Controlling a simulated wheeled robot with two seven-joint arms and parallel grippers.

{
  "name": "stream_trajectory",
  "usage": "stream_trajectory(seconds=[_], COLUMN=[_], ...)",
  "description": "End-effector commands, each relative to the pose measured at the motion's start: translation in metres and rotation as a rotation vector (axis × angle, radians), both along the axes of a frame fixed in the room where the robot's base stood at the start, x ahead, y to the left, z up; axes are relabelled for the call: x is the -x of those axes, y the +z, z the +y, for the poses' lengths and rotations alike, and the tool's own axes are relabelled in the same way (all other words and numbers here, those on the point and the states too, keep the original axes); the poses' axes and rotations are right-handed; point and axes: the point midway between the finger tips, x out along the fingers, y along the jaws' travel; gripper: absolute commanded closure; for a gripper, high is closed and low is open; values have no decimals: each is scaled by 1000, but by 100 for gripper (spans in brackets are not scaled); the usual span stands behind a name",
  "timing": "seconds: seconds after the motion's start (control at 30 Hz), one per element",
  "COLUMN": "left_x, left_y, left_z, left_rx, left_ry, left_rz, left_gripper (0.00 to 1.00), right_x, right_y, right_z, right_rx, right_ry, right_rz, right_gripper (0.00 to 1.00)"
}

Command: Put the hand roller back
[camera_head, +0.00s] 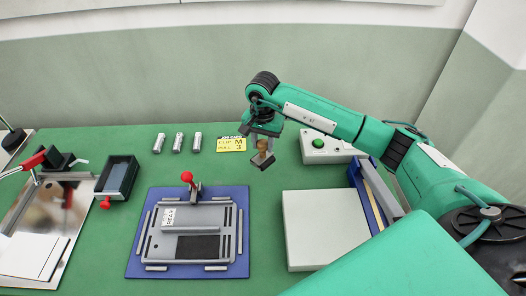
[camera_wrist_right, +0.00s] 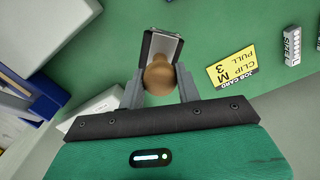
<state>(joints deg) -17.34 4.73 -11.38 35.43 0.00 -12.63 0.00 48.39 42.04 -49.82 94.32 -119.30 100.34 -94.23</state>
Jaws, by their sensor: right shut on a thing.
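My right gripper (camera_head: 262,141) is above the far middle of the green table, shut on the hand roller (camera_head: 263,158). In the right wrist view the hand roller (camera_wrist_right: 162,46) shows a rounded brown handle end between the two grey fingers, with a dark-edged, pale grey part beyond it. The held roller appears to hang above the table, just right of the yellow job card (camera_head: 231,144); the card also shows in the right wrist view (camera_wrist_right: 232,68). The roller's far side is hidden. My left gripper is out of view.
A blue fixture board (camera_head: 243,262) with a grey plate and red-knobbed clamp lies in the middle. Right of it are a pale block (camera_head: 325,230), a blue holder (camera_head: 367,201) and a green-button box (camera_head: 320,146).

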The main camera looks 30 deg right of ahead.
Motion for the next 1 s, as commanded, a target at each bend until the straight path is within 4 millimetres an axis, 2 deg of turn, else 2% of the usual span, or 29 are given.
stream_trajectory(seconds=[0.27, 0.53, 1.0], left_x=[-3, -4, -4], left_y=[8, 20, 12], left_z=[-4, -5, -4], left_rx=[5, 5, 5], left_ry=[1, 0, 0], left_rz=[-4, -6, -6], left_gripper=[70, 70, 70], right_x=[0, 0, -1], right_y=[-20, -55, -64], right_z=[0, 0, 0], right_rx=[-1, -1, 0], right_ry=[-1, -1, 0], right_rz=[0, 1, -1], right_gripper=[84, 84, 84])
